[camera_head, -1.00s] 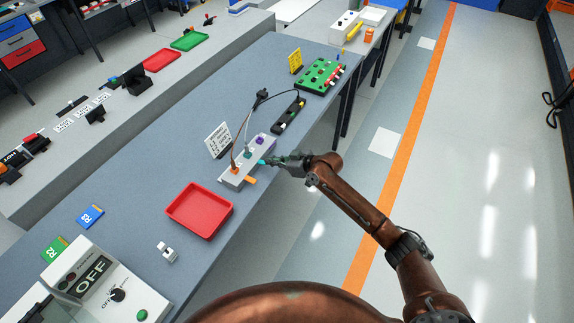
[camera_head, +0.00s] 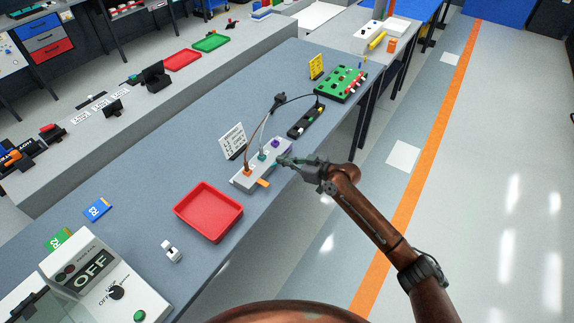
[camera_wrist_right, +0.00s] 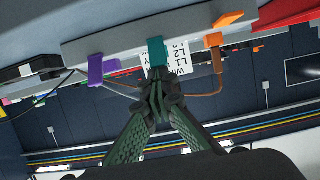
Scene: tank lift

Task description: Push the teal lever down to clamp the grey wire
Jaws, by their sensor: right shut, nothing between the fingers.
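A grey terminal block (camera_head: 247,178) sits on the bench, with orange, teal and purple positions in a row. The teal lever (camera_wrist_right: 156,52) hangs between the purple and orange levers in the right wrist view. The grey wire (camera_head: 263,133) rises from the block's teal position; whether it is clamped cannot be told. My right gripper (camera_head: 283,161) is shut and empty at the block's right side. Its fingertips (camera_wrist_right: 158,88) are close to the teal lever's end; contact cannot be told. My left gripper is not in view.
The orange lever (camera_head: 264,183) and purple lever (camera_wrist_right: 96,70) flank the teal one. A brown wire (camera_head: 247,155) enters the orange position. A white sign (camera_head: 232,141) stands behind the block. A red tray (camera_head: 208,212), black strip (camera_head: 305,121) and green board (camera_head: 341,83) share the bench.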

